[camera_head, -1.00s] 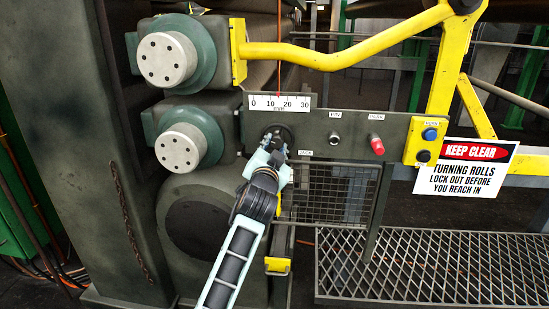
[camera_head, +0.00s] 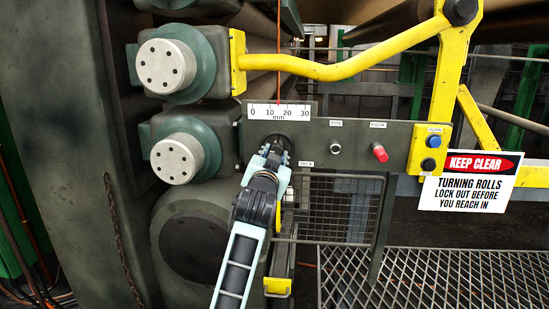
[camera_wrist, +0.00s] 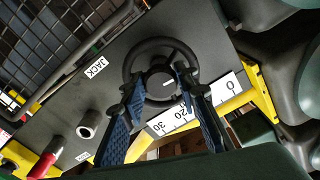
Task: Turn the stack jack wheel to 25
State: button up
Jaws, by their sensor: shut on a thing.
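The jack wheel (camera_wrist: 162,44) is a small black handwheel with a round rim and a hub, on a grey panel beside the JACK label (camera_wrist: 96,67). In the head view the wheel (camera_head: 279,139) is mostly hidden by my gripper (camera_head: 275,155). In the wrist view my gripper (camera_wrist: 158,82) is shut on the wheel, with one blue-padded finger on each side of the hub. The white mm scale (camera_head: 279,112) runs from 0 to 30. An orange pointer line (camera_head: 278,88) meets it between 10 and 20, near 15.
To the right on the panel are a black-and-silver knob (camera_head: 335,148), a red knob (camera_head: 380,152) and a blue button (camera_head: 433,141). A yellow guard bar (camera_head: 340,70) crosses above. A wire mesh guard (camera_head: 335,205) hangs below right; roll ends (camera_head: 167,66) stand left.

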jog(key=shift+r, duration=0.15)
jog(key=o, duration=1.1)
jog(key=shift+o, duration=0.2)
